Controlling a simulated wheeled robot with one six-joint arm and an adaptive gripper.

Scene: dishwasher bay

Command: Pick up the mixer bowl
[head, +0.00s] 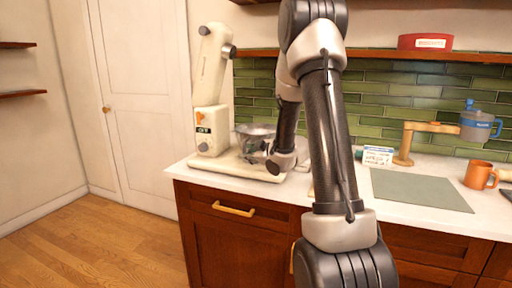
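The mixer bowl (254,130) is a silvery, shiny bowl. It sits on the base of the stand mixer (211,120), at the right side of the mixer, whose cream head is tilted up. My gripper (262,149) is at the right front side of the bowl, very close to it or touching it. My wrist hides the right part of the bowl. The fingers are small and dark against the bowl, so I cannot tell whether they are open or closed on it.
A grey-green mat (420,190), an orange mug (480,175) and a wooden stand (408,145) with a blue-handled jar (478,125) are on the counter to the right. A shelf (470,57) with a red tin (425,42) hangs above.

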